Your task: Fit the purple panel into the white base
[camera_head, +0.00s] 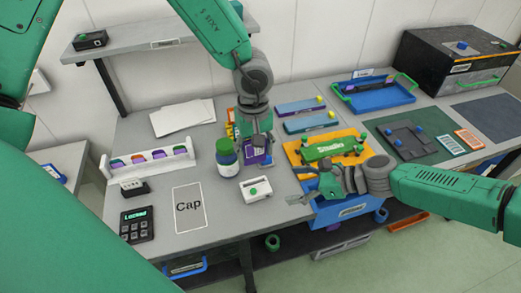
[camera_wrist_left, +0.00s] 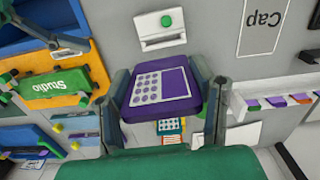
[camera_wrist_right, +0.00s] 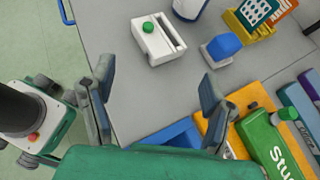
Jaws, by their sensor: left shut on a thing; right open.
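The purple panel (camera_wrist_left: 160,95) has a light keypad-like face and is clamped between the two fingers of my left gripper (camera_wrist_left: 165,88). In the head view the panel (camera_head: 258,154) shows partly behind that gripper (camera_head: 257,142), just behind the white base. The white base (camera_head: 256,190) lies on the grey table near its front edge, with a green knob and a slot. It also shows in the left wrist view (camera_wrist_left: 159,30) and the right wrist view (camera_wrist_right: 157,40), apart from the panel. My right gripper (camera_wrist_right: 156,82) is open and empty, to the right of the base.
A bottle (camera_head: 227,158) stands close to the left of the panel. A "Cap" card (camera_head: 188,208) and a keypad box (camera_head: 137,224) lie further left. A white rack (camera_head: 148,164) holds several coloured pieces. A green "Studio" case (camera_head: 331,146) sits on an orange tray at right.

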